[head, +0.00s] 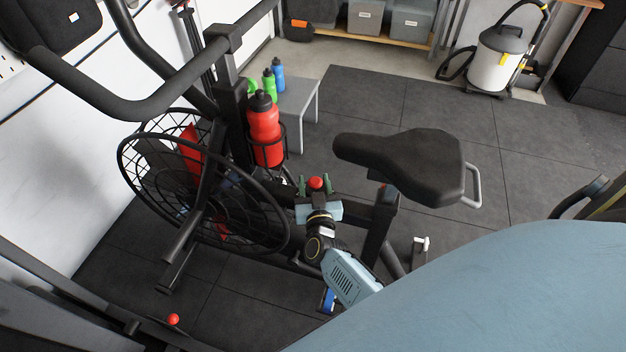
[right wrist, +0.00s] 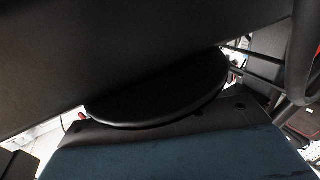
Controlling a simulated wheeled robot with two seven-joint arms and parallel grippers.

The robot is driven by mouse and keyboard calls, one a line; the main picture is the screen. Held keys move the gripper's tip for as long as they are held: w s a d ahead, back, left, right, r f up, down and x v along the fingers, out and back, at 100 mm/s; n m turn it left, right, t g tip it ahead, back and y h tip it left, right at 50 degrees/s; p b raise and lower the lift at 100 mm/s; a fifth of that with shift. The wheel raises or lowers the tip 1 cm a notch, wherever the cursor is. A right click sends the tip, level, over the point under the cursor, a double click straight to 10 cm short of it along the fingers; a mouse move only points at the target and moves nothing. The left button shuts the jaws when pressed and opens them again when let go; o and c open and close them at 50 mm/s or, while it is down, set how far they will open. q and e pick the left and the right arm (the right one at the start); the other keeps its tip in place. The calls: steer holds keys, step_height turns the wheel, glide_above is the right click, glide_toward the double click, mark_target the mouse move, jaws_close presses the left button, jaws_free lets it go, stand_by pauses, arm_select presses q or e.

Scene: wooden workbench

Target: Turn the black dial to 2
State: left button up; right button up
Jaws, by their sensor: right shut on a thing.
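The exercise bike (head: 240,130) stands on the floor at the left of the head view. My right gripper (head: 316,188) is at the bike's frame, below and left of the seat, beside a red knob (head: 316,183). In the right wrist view a black rounded disc, which looks like the black dial (right wrist: 165,95), lies right in front of the gripper body. The gripper is shut on it; the fingertips are mostly hidden there. No number or mark on the dial can be read. My left gripper is not in view.
The black seat (head: 410,162) overhangs to the right of the gripper. The spoked fan wheel (head: 150,150) and a red bottle (head: 265,130) in its cage are close on the left. A grey bench (head: 300,95) stands behind.

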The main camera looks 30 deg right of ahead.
steer(key=shift+m+g+h, duration=0.6)
steer(key=shift+m+h, duration=0.1)
steer(key=shift+h, duration=0.3)
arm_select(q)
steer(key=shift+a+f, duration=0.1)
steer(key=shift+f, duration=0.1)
arm_select(e)
steer(key=shift+s+d+m+g+h, duration=0.1)
steer(key=shift+d+m+g+h, duration=0.05)
steer(key=shift+m+g+h, duration=0.55)
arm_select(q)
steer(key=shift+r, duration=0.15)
arm_select(e)
steer(key=shift+h, duration=0.3)
steer(key=o, duration=1)
